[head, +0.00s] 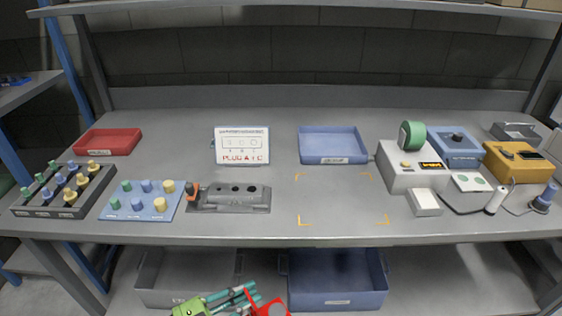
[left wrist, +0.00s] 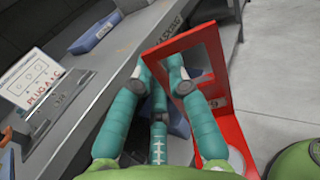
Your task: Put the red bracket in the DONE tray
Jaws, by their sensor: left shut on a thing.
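The red bracket (head: 268,307) is at the bottom edge of the head view, partly cut off. In the left wrist view the bracket (left wrist: 231,122) shows as an angled red piece with a large opening. My left gripper (head: 246,297) has green-teal fingers shut on the bracket, in front of and below the bench's front edge. The fingers also show in the left wrist view (left wrist: 160,75), with one through or at the opening. A red tray (head: 109,142) and a blue tray (head: 332,146) stand on the bench. Their labels are too small to read, so I cannot tell which is DONE.
On the grey bench (head: 340,225) stand a grey peg rack (head: 50,205), a blue peg board (head: 133,213), a grey fixture (head: 235,198), a sign (head: 241,146) and devices with cords at right. A grey bin (head: 170,298) and blue bin (head: 337,300) sit below. Corner marks outline a clear area.

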